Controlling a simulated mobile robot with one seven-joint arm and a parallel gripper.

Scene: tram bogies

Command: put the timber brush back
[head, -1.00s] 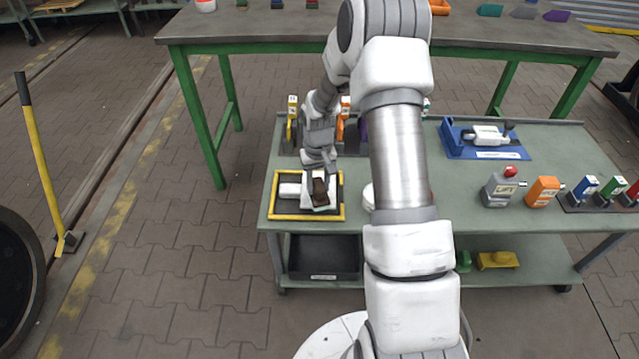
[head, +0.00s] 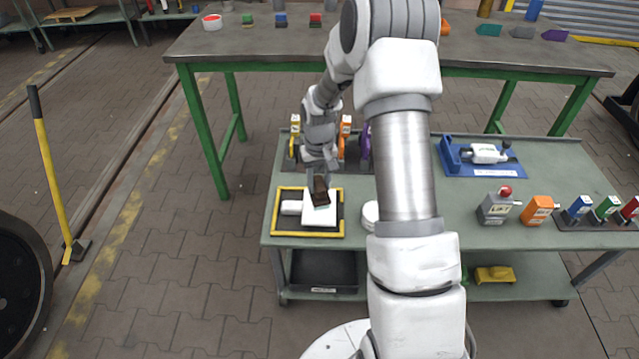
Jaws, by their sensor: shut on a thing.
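The timber brush (head: 320,193) is a dark brown block with a thin pale greenish edge at its lower end. My gripper (head: 319,178) points down and is shut on the brush's upper part; the fingertips are small and partly hidden. The brush appears just above the back part of a black tray with a yellow rim (head: 307,234) on the green trolley top. I cannot tell its exact height. A white square pad (head: 318,214) and a small white block (head: 291,207) lie in the tray, the pad partly hidden by the brush.
Orange and purple tools (head: 364,143) stand in a rack behind my gripper. A white round thing (head: 371,211) is right of the tray, partly behind my arm. A blue tray (head: 455,165), a grey box with a red knob (head: 494,207) and an orange block (head: 537,210) are farther right.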

